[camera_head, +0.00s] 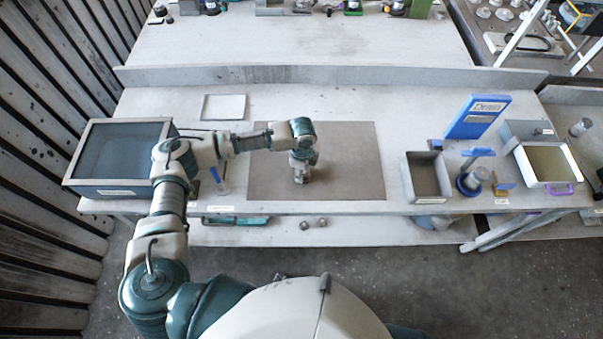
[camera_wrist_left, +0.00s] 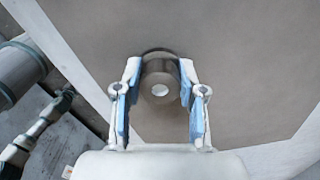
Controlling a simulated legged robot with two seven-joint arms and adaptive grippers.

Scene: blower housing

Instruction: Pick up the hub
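In the left wrist view the hub (camera_wrist_left: 160,77) is a grey-brown round piece with a pale hole in its middle. It lies between the two blue-padded fingertips of my left gripper (camera_wrist_left: 160,72). The pads flank it closely on both sides; whether they press on it I cannot tell. In the head view my left gripper (camera_head: 299,178) points down over the brown mat (camera_head: 345,160), and the hub cannot be made out apart from it. My right gripper is not in view.
A dark open bin (camera_head: 118,190) stands on the left of the table. A grey box (camera_head: 427,178), a blue-based stand (camera_head: 470,184) and a blue sign (camera_head: 478,116) stand to the right. A white tray (camera_head: 223,107) lies behind the mat. The mat's right part is clear.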

